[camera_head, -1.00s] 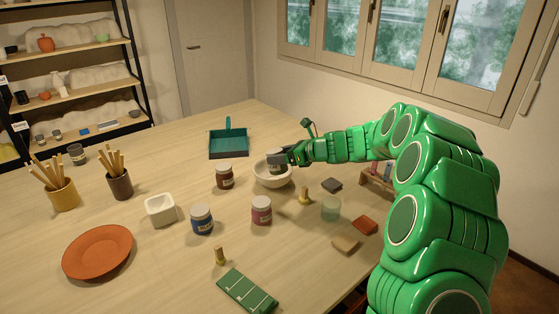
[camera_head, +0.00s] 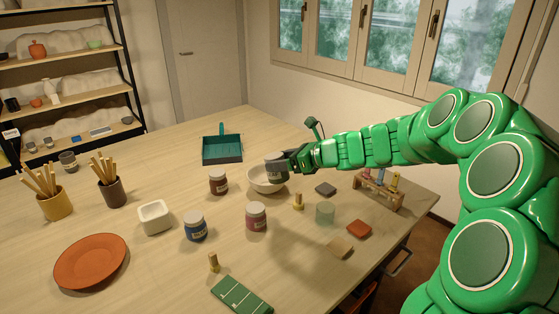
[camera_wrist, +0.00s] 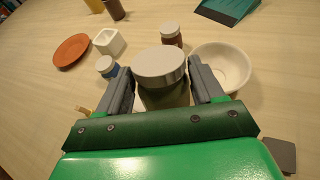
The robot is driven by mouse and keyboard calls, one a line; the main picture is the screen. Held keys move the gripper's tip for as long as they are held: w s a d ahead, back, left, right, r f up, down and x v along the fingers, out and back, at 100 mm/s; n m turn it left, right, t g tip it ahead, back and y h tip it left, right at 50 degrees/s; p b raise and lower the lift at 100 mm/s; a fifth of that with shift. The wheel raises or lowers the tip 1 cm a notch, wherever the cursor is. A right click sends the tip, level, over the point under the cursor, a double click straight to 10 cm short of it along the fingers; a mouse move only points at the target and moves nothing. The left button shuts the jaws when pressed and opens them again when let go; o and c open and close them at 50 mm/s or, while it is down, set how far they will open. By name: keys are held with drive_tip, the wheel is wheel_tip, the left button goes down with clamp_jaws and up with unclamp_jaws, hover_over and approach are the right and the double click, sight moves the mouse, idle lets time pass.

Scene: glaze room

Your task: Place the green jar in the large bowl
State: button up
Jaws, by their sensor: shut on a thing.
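My gripper (camera_head: 284,165) is shut on the green jar (camera_head: 275,174), which has a pale grey lid. In the wrist view the jar (camera_wrist: 163,80) stands between the two grey fingers (camera_wrist: 162,85), its olive-green body partly hidden by the gripper. The large bowl (camera_head: 259,187) is cream white and stands on the table. In the head view the jar overlaps the bowl's right part. In the wrist view the bowl (camera_wrist: 238,64) shows empty, to the right of the jar, beyond the right finger. The jar's exact height over the rim is hard to tell.
A brown jar (camera_head: 218,183), a pink jar (camera_head: 256,217) and a blue jar (camera_head: 196,227) stand near the bowl. A teal dustpan (camera_head: 222,150) lies behind.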

drive_tip(key=shift+s+d+r, duration=0.25)
drive_tip(key=shift+s+r, duration=0.1)
drive_tip(key=shift+r, duration=0.15)
drive_tip(key=shift+s+d+r+t+y, duration=0.8)
drive_tip(key=shift+r+y, duration=0.7)
drive_tip(key=shift+r, duration=0.7)
drive_tip(key=w+a+f, duration=0.4)
drive_tip(key=w+f, duration=0.9)
drive_tip(key=shift+w, duration=0.15)
drive_tip(key=shift+f+n, duration=0.3)
drive_tip(key=shift+f, duration=0.3)
drive_tip(key=o, duration=1.3)
drive_tip(key=shift+o, duration=0.2)
drive_tip(key=shift+r, duration=0.1)
